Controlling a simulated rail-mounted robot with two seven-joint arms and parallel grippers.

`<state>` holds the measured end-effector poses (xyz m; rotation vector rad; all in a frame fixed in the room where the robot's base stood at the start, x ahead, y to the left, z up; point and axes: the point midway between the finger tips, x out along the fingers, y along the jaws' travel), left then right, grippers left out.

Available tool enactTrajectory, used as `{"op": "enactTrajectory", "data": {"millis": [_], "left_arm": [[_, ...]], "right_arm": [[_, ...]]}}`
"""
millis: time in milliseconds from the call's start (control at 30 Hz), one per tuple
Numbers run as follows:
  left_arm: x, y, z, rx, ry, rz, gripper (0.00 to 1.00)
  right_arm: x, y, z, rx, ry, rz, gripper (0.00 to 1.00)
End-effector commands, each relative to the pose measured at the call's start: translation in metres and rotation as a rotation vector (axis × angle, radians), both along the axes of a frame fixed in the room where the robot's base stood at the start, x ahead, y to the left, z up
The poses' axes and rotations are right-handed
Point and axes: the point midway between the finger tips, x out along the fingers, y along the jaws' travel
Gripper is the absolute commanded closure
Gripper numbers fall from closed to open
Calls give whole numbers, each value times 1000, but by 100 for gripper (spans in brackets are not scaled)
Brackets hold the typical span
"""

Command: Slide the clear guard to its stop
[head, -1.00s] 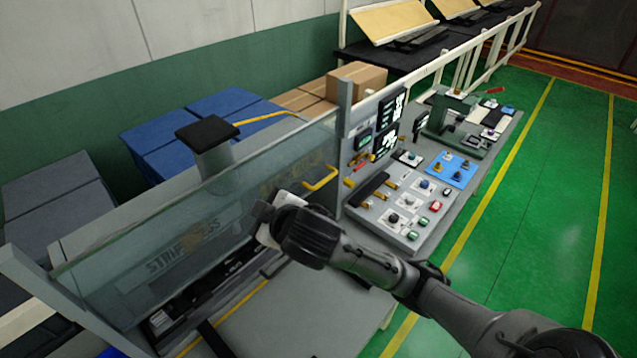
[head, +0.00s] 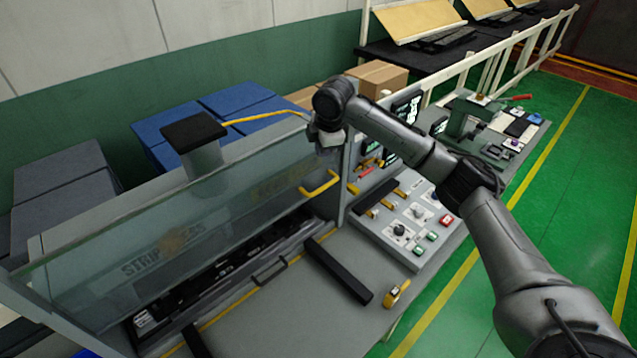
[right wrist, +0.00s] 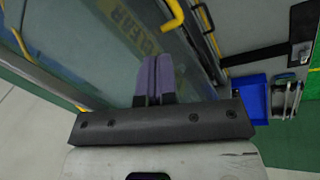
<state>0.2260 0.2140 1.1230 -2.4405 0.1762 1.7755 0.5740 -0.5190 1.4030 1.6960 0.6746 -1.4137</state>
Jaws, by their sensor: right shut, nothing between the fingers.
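The clear guard (head: 215,195) is a see-through panel across the front of the grey machine in the head view. Dark lettering shows through it, partly readable. Its yellow handle (head: 320,184) is at the right end. A dark slot (head: 225,265) lies open below the panel. My right gripper (head: 325,142) is above the handle, near the panel's upper right corner, and apart from the handle. In the right wrist view its purple fingers (right wrist: 153,79) are shut and empty, with the panel (right wrist: 95,45) and the yellow handle (right wrist: 174,14) beyond. My left gripper is out of view.
A grey post (head: 347,170) stands right of the handle, beside a control panel (head: 410,225) with buttons. A black bar (head: 338,272) and a yellow tape measure (head: 397,293) lie on the front ledge. A black-topped column (head: 194,135) rises behind the panel.

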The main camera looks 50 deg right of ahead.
Motion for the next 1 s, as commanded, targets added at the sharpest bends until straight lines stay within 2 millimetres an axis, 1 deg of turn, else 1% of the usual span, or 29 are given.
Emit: {"op": "enactTrajectory", "data": {"millis": [100, 200, 333, 467, 567, 667, 800, 1000], "left_arm": [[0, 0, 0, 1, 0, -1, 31], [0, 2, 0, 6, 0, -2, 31], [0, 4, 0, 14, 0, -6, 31], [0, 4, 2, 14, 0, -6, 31], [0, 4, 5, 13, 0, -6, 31], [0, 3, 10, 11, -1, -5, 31], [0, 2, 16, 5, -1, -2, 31], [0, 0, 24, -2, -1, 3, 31]], "right_arm": [[-6, 11, -2, 29, 50, 205, 100], [-7, 12, -3, 7, 67, 320, 100], [-8, 12, -3, -12, 75, 405, 100], [-6, 12, -9, -19, 77, 435, 100], [-4, 12, -21, -19, 79, 437, 100], [-1, 11, -38, -19, 79, 436, 100], [4, 11, -64, -19, 80, 437, 100], [10, 10, -99, -20, 77, 435, 100]]}}
